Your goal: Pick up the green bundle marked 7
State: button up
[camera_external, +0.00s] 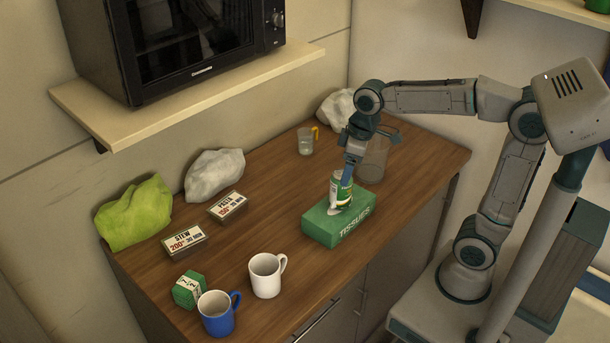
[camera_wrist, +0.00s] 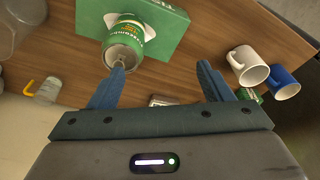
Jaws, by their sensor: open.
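The green bundle (camera_external: 188,290) sits near the front left of the wooden counter, beside the blue mug, with a pale band and dark marks too small to read surely. In the wrist view a little green (camera_wrist: 251,94) shows beside the mugs, partly hidden by a finger. My gripper (camera_external: 348,178) is far from it, by the green can (camera_external: 341,191) above the tissue box (camera_external: 322,228). In the wrist view my gripper (camera_wrist: 161,68) is open with nothing between its fingers. One fingertip overlaps the can; I cannot tell whether they touch.
A blue mug (camera_external: 217,314) and a white mug (camera_external: 266,275) stand close to the bundle. A microwave (camera_external: 176,43) sits on a shelf above.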

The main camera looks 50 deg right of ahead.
jog(key=w+a+r+n+g+y, duration=0.1)
jog(key=w+a+n, duration=0.25)
jog(key=a, duration=0.45)
jog(key=w+a+r+n+g, duration=0.1)
jog(key=w+a+n, duration=0.1)
jog(key=w+a, duration=0.35)
jog(key=n+g+y, duration=0.1)
jog(key=n+y, duration=0.1)
jog(key=n, duration=0.8)
send_over(194, 276)
jog(key=w+d, duration=0.2)
jog(key=d, duration=0.2)
notch_tip(194, 276, down, 12)
jog(key=x, duration=0.7)
jog(key=shift+s+a+f, duration=0.2)
jog(key=shift+s+a, duration=0.1)
jog(key=shift+a, duration=0.05)
jog(key=shift+s+p+x, duration=0.15)
jog(key=shift+p+x, duration=0.25)
jog(key=shift+x, duration=1.05)
jog(key=shift+s+p+x, duration=0.15)
jog(key=shift+p+x, duration=0.2)
jog(key=shift+x, duration=1.05)
jog(key=c, duration=1.1)
